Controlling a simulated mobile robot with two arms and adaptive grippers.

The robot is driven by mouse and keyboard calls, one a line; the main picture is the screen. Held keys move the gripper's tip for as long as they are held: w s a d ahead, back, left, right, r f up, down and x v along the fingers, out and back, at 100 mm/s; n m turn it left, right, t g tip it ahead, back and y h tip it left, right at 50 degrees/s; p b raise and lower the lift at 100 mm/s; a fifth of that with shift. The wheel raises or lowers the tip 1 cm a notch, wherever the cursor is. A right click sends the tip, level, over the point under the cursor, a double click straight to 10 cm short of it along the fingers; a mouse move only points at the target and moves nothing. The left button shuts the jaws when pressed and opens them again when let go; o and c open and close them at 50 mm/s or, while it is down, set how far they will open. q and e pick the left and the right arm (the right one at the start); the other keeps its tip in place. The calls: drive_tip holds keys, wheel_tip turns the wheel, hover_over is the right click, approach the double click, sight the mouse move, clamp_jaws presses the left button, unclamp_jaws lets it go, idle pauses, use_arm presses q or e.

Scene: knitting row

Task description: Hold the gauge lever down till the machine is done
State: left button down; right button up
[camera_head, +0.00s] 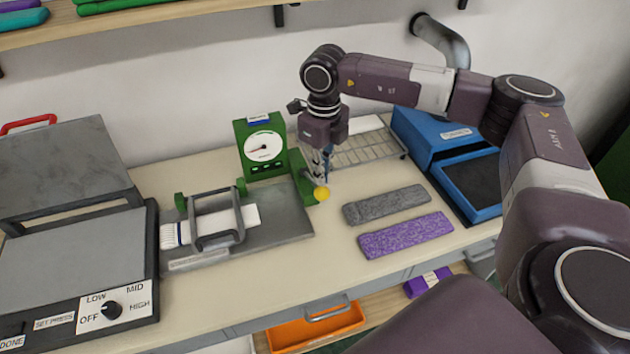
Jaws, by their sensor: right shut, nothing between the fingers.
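A green gauge (264,147) with a round white dial stands at the back of a grey metal plate (290,220). Its green lever (302,178) slopes down to a yellow knob (321,193), low beside the plate's right edge. My right gripper (326,180) is shut and empty, pointing down just above the knob. I cannot tell if the fingertips touch it. A white knitted strip (222,222) lies on the plate under a grey frame (218,242). The dial's needle points left. My left gripper is out of view.
A grey press (75,265) with a heat knob (111,310) stands at left. Grey (386,205) and purple (405,236) strips lie right of the knob. A wire rack (365,150) and a blue box (437,135) stand behind. An orange bin (318,325) sits below the table.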

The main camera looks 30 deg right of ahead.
sight(323, 198)
drive_tip(key=shift+o, duration=1.2)
drive_tip(key=shift+f, duration=0.15)
drive_tip(key=shift+f+b, duration=1.6)
drive_tip(key=shift+f, duration=0.35)
drive_tip(key=shift+s+f+b, duration=0.2)
drive_tip(key=shift+f+b, duration=0.6)
drive_tip(key=shift+f, duration=0.2)
drive_tip(key=shift+s+f+b, duration=0.15)
drive_tip(key=shift+f+b, duration=0.6)
drive_tip(key=shift+f, duration=0.25)
drive_tip(key=shift+r, duration=0.25)
drive_tip(key=shift+a+r+p, duration=0.1)
drive_tip(key=shift+r+p, duration=4)
drive_tip(key=shift+r, duration=2.3)
